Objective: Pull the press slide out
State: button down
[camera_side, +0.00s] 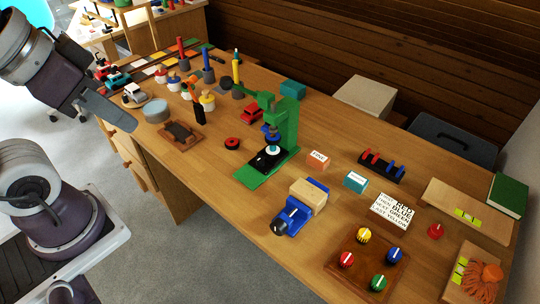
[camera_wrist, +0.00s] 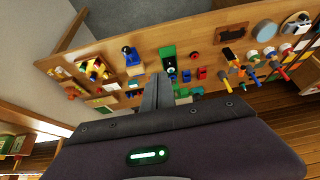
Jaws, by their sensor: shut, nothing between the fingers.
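The green press (camera_side: 289,113) stands upright near the middle of the bench. Its black slide (camera_side: 264,161) lies on the green base under the blue ram, with a round white-and-teal piece (camera_side: 272,150) at its rear end. In the wrist view the press (camera_wrist: 167,52) shows small, just beyond the fingertips in the picture. How far the slide sits in or out is hard to tell. My gripper (camera_side: 132,126) is shut and empty, up at the left of the side view, well apart from the press. Its closed fingers also show in the wrist view (camera_wrist: 158,82).
A blue vise (camera_side: 291,217) with a wooden block (camera_side: 308,196) stands right of the press. A small red part (camera_side: 232,143) and a brown tray (camera_side: 181,137) lie to its left. A red car (camera_side: 253,113) is behind. Bench in front of the slide is clear.

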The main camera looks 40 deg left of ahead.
jog(key=c, duration=2.1)
grip_release()
jog(key=o, duration=0.3)
jog(key=shift+w, duration=0.3)
jog(key=o, duration=0.6)
jog(key=w+f, duration=0.1)
jog(key=w, duration=0.7)
jog(key=shift+d+f+n+h, duration=0.15)
jog(key=shift+d+n+h, duration=0.15)
jog(key=shift+d, duration=0.15)
jog(key=n+g, duration=0.1)
jog(key=n, duration=0.1)
send_over(260, 158)
jog(key=s+d, duration=0.3)
jog(key=s, duration=0.2)
notch_tip(260, 158, down, 17)
jog(key=shift+y, duration=0.9)
jog(key=x, duration=0.5)
jog(key=s+x, duration=0.1)
jog(key=x, duration=0.5)
jog(key=s+a+x, duration=0.1)
jog(key=x, duration=0.4)
jog(key=shift+w+a+f, duration=0.1)
jog(key=shift+w+f, duration=0.1)
jog(key=shift+f, duration=0.45)
grip_shut()
